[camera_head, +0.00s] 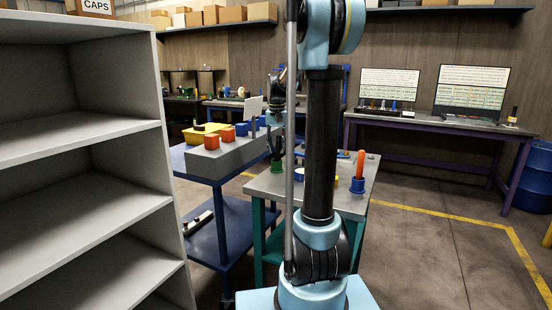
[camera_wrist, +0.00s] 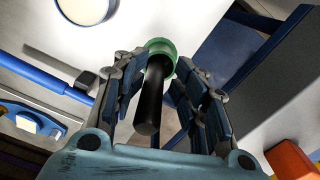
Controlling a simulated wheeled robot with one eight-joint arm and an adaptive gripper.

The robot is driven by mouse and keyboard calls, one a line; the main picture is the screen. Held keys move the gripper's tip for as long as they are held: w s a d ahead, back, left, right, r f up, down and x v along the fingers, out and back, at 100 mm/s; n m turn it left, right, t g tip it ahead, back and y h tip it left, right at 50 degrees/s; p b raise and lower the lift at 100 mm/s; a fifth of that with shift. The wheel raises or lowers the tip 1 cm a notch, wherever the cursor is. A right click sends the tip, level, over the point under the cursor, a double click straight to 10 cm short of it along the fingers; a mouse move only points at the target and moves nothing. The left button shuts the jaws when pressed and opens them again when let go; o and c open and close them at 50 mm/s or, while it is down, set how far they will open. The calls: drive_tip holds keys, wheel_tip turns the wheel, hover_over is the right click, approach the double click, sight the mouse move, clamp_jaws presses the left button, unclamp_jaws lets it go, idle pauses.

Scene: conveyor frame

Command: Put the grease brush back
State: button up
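A black handle (camera_wrist: 149,100) stands in a green cup (camera_wrist: 162,47), between the two fingers of my gripper (camera_wrist: 160,88) in the wrist view. The fingers are spread, with a gap visible beside the handle. In the head view my gripper (camera_head: 276,142) is low over the left part of the teal-legged table (camera_head: 262,188), above the green cup (camera_head: 277,166). An orange handle (camera_head: 361,163) stands upright in a blue cup (camera_head: 357,185) on the right of that table. No bristles show, so I cannot tell which handle is the grease brush.
A blue cart (camera_head: 196,167) with a grey block of orange and blue pieces adjoins the table on the left. A blue-rimmed round container (camera_wrist: 86,8) and a blue rod (camera_wrist: 45,78) lie near my gripper. A grey shelf (camera_head: 80,130) fills the left foreground.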

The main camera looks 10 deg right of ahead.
wheel_tip(320, 180, up, 8)
drive_tip(key=s+f+n+t, duration=0.1)
drive_tip(key=s+f, duration=0.3)
drive_tip(key=s, duration=0.6)
drive_tip(key=s+f+n, duration=0.1)
drive_tip(key=s+f, duration=0.3)
drive_tip(key=s, duration=0.6)
drive_tip(key=s+f+n+t, duration=0.1)
drive_tip(key=s+f, duration=1.4)
drive_tip(key=shift+f+n, duration=0.25)
drive_tip(key=shift+n, duration=0.15)
drive_tip(key=shift+w+f, duration=0.2)
drive_tip(key=shift+w, duration=0.2)
